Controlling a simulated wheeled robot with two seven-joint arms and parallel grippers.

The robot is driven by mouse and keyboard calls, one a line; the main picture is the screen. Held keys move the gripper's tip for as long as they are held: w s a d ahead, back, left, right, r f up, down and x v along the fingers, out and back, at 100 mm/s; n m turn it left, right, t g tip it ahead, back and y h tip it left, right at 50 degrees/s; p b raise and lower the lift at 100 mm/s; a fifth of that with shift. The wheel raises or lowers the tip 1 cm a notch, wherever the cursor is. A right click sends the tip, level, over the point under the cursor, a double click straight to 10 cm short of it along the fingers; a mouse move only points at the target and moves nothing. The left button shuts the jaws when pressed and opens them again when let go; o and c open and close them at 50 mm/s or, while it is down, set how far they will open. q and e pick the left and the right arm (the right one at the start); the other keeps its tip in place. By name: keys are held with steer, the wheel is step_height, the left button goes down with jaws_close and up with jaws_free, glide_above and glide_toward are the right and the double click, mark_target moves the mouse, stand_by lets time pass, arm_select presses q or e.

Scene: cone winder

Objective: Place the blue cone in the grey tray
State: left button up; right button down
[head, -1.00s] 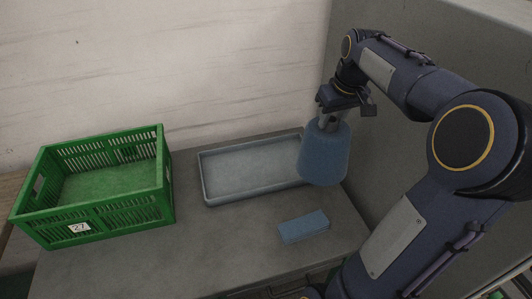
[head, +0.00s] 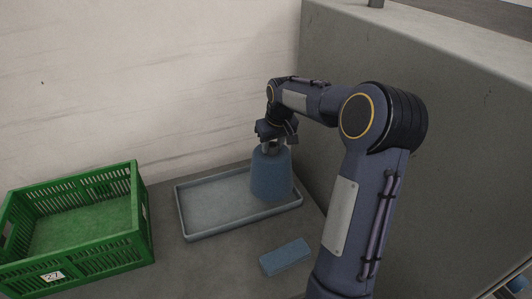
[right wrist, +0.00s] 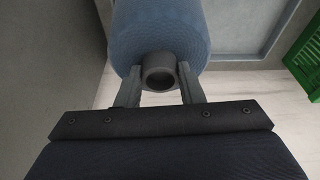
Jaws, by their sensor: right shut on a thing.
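The blue cone (head: 271,176) is upright, wide end down, over the right part of the grey tray (head: 212,232). I cannot tell whether its base touches the tray floor. My right gripper (head: 272,146) is above it, shut on the grey tube at its top. In the right wrist view the two fingers (right wrist: 158,92) sit on either side of the grey tube end, and the blue cone (right wrist: 158,35) fills the top middle. My left gripper is not in view.
A green crate (head: 75,232) stands left of the tray with a small gap. A blue block (head: 285,257) lies in front of the tray. A grey wall-like cabinet (head: 400,60) rises close on the right. The tray's left half is empty.

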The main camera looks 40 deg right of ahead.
mark_target(267, 156)
steer(key=shift+w+a+f, duration=0.15)
steer(key=shift+w+f, duration=1.05)
steer(key=x, duration=0.2)
steer(key=p+x, duration=0.1)
steer(key=shift+s+a+f, duration=0.1)
steer(key=shift+s+f, duration=0.15)
steer(key=shift+f, duration=0.15)
steer(key=c, duration=1)
jaws_free()
steer(key=shift+s, duration=0.1)
steer(key=shift+o, duration=0.2)
